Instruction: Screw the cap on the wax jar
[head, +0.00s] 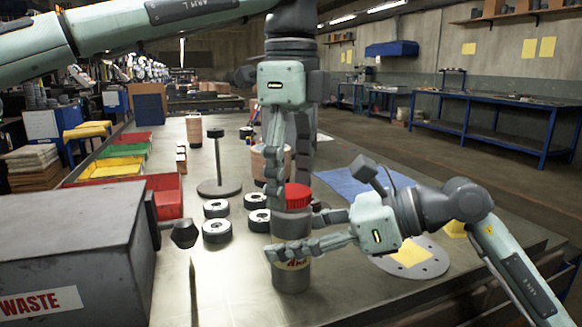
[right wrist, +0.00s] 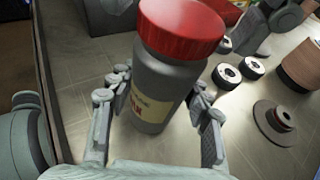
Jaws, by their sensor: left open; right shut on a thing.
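The grey wax jar (head: 291,272) stands upright on the metal bench, with a yellow and red label. The red cap (head: 298,196) sits on top of it; I cannot tell how far it is threaded. In the right wrist view the jar (right wrist: 158,85) and the ribbed cap (right wrist: 182,27) fill the middle. My right gripper (head: 295,238) is shut around the jar's body, one finger on each side; both fingers also show in the right wrist view. My left gripper (head: 287,186) points down from above, open, its fingers beside and behind the cap. Contact with the cap is unclear.
A grey waste bin (head: 70,250) stands at front left, with red, yellow and green trays (head: 120,168) behind. A round perforated plate (head: 430,262) and blue mat (head: 350,183) lie right.

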